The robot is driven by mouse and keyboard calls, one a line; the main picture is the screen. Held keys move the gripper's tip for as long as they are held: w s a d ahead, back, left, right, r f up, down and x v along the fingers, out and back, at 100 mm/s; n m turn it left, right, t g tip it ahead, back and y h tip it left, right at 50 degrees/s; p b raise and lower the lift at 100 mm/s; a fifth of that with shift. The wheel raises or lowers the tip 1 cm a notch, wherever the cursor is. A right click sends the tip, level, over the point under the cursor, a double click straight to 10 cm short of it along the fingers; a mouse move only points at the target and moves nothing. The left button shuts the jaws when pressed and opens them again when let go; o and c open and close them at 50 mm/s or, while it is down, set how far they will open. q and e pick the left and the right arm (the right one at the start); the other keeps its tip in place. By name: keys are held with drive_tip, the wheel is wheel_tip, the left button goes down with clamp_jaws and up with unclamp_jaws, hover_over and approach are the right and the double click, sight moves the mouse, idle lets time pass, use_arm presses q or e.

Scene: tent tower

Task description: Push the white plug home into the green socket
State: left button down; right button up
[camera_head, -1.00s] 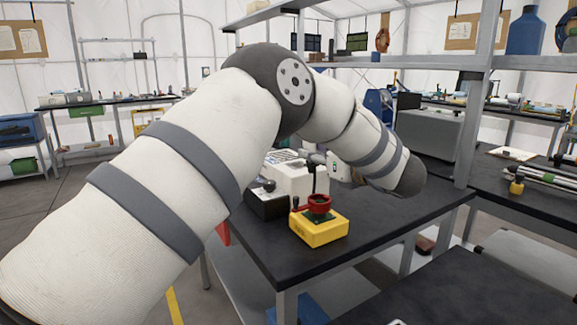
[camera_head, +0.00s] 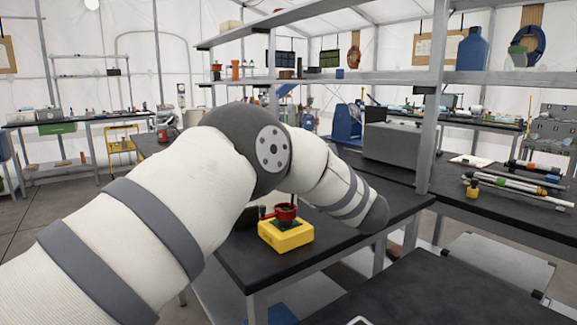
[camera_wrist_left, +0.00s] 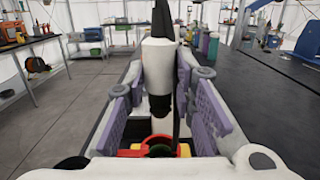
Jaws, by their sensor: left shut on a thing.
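The yellow box (camera_head: 285,236) sits on the black bench, with a red ring (camera_head: 286,210) and green parts on top. The green socket (camera_head: 288,223) shows only in part. In the left wrist view the red ring (camera_wrist_left: 160,146) lies below my left gripper (camera_wrist_left: 160,100), whose purple-padded fingers stand on both sides of the white plug (camera_wrist_left: 158,62). The plug is upright, with a black lower part over or in the ring; its depth cannot be told. In the head view my own arm hides the gripper and plug. My right gripper is not in view.
The black bench (camera_head: 330,238) has clear surface around the box's right side. A shelf post (camera_head: 432,130) rises behind my forearm. A grey case (camera_head: 400,145) stands farther back, and several rods (camera_head: 520,188) lie on the right bench.

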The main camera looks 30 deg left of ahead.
use_arm(q)
hover_over(289, 213)
drive_tip(key=w, duration=0.1)
drive_tip(key=shift+a+f+b, duration=0.15)
drive_tip(key=shift+f, duration=1.2)
drive_tip(key=shift+a+f+b, duration=0.1)
drive_tip(key=shift+f+b, duration=0.05)
drive_tip(key=shift+f, duration=1.2)
drive_tip(key=shift+f, duration=1.35)
drive_tip(key=shift+r+p, duration=0.35)
drive_tip(key=shift+r, duration=0.55)
drive_tip(key=shift+r, duration=0.1)
idle(0.5)
drive_tip(key=shift+f, duration=0.2)
drive_tip(key=shift+f, duration=0.35)
drive_tip(key=shift+f, duration=0.4)
